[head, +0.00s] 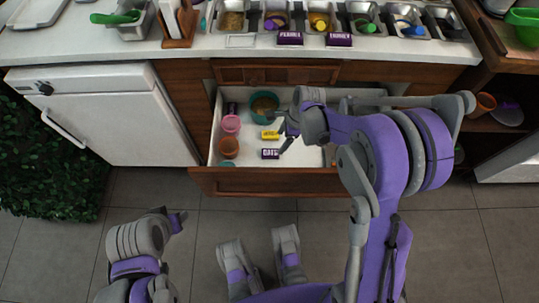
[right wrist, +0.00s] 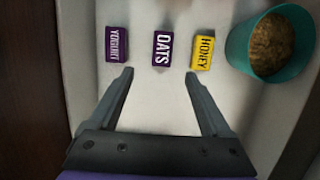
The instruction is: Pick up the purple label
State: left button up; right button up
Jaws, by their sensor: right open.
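Two purple labels lie in the open drawer, seen in the right wrist view: one marked YOGURT (right wrist: 117,44) on the left and one marked OATS (right wrist: 161,49) in the middle. The OATS label also shows in the head view (head: 270,154). A yellow HONEY label (right wrist: 203,53) lies to its right. My right gripper (right wrist: 158,73) is open and empty over the drawer, and the OATS label lies just beyond and between its fingertips. My left gripper (head: 176,221) is low at the left of the head view, away from the drawer; its jaws are unclear.
The drawer (head: 245,183) also holds a teal bowl (right wrist: 272,45) of grainy food, a pink cup (head: 231,124) and a brown cup (head: 229,147). On the counter (head: 110,45) above stand metal topping trays, with two purple labels (head: 290,38) (head: 339,40) in front.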

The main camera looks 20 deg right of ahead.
jog(key=b, duration=0.1)
send_over(270, 153)
jog(key=d, duration=0.2)
jog(key=f, duration=0.5)
jog(key=shift+s+d+f, duration=0.15)
jog(key=shift+s+d, duration=0.05)
jog(key=shift+s, duration=0.2)
jog(key=x, duration=0.1)
jog(key=b+x, duration=0.1)
jog(key=x, duration=0.3)
jog(key=shift+w+a+b, duration=0.3)
jog(key=shift+w+b, duration=0.05)
jog(key=shift+c, duration=0.3)
grip_shut()
